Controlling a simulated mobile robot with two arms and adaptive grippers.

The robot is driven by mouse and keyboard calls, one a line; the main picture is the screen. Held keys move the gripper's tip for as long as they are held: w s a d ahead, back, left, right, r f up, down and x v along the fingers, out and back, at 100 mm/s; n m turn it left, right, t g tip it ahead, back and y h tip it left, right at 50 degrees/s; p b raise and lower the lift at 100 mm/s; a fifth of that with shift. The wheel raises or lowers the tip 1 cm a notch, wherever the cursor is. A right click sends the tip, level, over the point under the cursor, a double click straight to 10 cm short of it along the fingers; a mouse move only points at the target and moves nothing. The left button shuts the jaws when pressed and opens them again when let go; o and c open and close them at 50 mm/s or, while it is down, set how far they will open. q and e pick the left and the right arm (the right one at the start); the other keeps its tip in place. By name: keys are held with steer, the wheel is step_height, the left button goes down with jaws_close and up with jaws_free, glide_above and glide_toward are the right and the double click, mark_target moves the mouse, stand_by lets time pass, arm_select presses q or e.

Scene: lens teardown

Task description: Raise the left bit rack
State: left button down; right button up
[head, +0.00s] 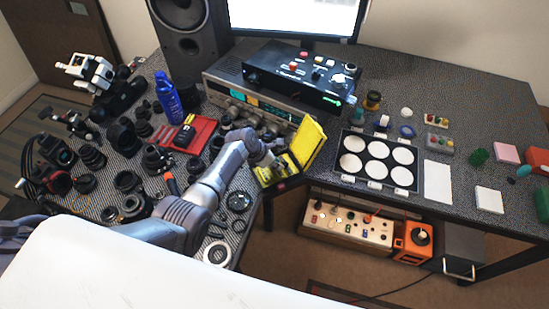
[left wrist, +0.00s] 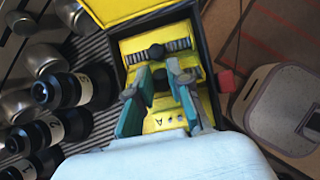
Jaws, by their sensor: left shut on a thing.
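The yellow bit case (head: 309,144) stands open at the table's inner corner, its lid tilted up on the right. My left gripper (head: 268,160) reaches into its lower half. In the left wrist view the case's yellow interior (left wrist: 165,122) lies below my left gripper (left wrist: 159,77), whose teal-padded fingers are closed on a small dark part. A bit rack (left wrist: 155,48) with a row of dark bits lies across the case just beyond the fingertips. The fingers hide part of what they hold, and I cannot tell how high it sits. My right gripper is out of view.
Dark lens parts (left wrist: 62,90) stand close left of the case. A red tray (head: 188,134) and a blue spray can (head: 168,97) are further left. A metal instrument (head: 254,101) stands behind. A tray of white discs (head: 376,160) is to the right, across the corner gap.

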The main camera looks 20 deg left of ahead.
arm_select(q)
steer(key=shift+d, duration=0.1)
stand_by(0.3)
steer(key=c, duration=1.1)
jaws_free()
steer(key=shift+r, duration=0.15)
steer(key=v, duration=1.1)
steer(key=shift+r, duration=0.45)
steer(key=shift+s+f, duration=0.1)
